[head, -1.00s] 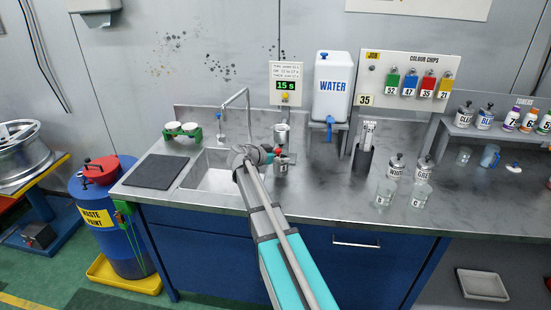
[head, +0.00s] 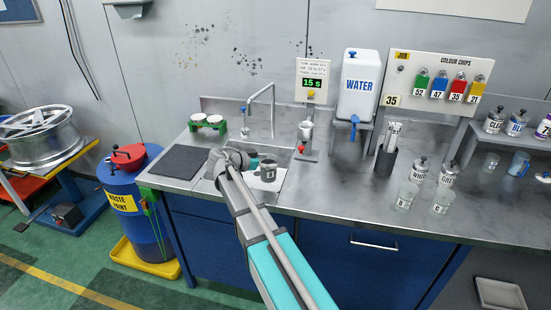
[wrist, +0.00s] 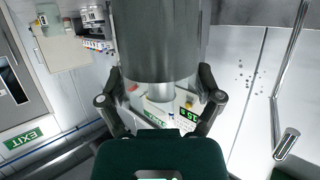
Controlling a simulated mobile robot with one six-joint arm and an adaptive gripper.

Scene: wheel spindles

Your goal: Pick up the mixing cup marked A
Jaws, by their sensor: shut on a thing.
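My gripper (head: 254,163) is over the sink in the head view. It is shut on a dark grey cup (head: 269,172), which looks roughly upright and carries a small pale mark too small to read. In the wrist view the cup (wrist: 160,45) fills the upper middle as a grey cylinder between the two fingers of my gripper (wrist: 160,78). Two clear cups with small marks, one (head: 407,196) and another (head: 442,201), stand on the counter at the right. Their letters are hard to read.
The sink (head: 283,190) with its tap (head: 272,98) lies under my gripper. A stand with a red knob (head: 307,140) is just right of it. The counter between is clear.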

